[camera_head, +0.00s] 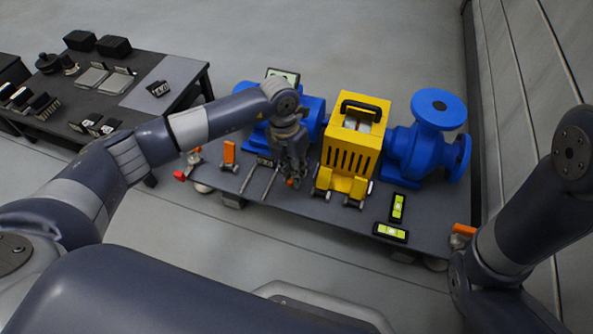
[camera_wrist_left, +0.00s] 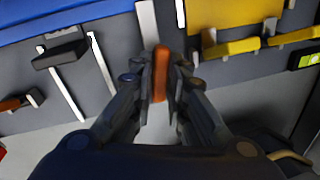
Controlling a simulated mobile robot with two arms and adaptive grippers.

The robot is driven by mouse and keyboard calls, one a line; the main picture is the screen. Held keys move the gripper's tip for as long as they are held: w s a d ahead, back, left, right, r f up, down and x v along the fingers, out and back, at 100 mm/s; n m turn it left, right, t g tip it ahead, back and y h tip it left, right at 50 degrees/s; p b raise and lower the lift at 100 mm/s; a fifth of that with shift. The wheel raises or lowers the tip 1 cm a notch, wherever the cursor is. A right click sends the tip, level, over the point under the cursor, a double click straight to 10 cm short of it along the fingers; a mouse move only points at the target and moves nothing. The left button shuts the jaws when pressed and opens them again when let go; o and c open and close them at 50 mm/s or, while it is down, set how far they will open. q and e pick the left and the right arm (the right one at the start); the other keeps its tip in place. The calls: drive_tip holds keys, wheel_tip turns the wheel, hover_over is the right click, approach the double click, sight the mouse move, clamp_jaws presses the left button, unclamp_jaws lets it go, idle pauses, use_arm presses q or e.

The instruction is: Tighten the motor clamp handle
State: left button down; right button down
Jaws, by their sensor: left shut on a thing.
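My left gripper (camera_head: 292,172) reaches down to the skid between the blue motor and the yellow guard in the head view. In the left wrist view my left gripper (camera_wrist_left: 160,82) is shut on an orange clamp handle (camera_wrist_left: 160,72), which stands between its two fingers. The blue motor (camera_head: 313,115) is partly hidden behind my left arm. Another orange handle (camera_head: 229,153) stands upright at the left of the skid. My right arm shows at the right edge of the head view, but its gripper is not in view.
The yellow guard (camera_head: 352,148) stands just right of my left gripper, with a blue pump (camera_head: 432,130) beyond it. Two green levels (camera_head: 390,232) lie at the skid's front right. A dark table (camera_head: 130,125) with tools stands at the left. Grey floor in front is clear.

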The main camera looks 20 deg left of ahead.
use_arm(q)
drive_tip(key=shift+s+a+f+m+g, duration=0.1)
drive_tip(key=shift+m+g, duration=0.05)
drive_tip(key=shift+m, duration=0.6)
drive_tip(key=shift+s+m+g, duration=0.1)
drive_tip(key=shift+m+g, duration=0.05)
drive_tip(key=shift+m, duration=0.6)
drive_tip(key=shift+m+y+b, duration=0.3)
drive_tip(key=shift+m+b, duration=0.05)
drive_tip(key=shift+m, duration=1.05)
drive_tip(key=shift+f+m+g, duration=0.1)
drive_tip(key=shift+m+g, duration=0.2)
drive_tip(key=shift+m, duration=1.1)
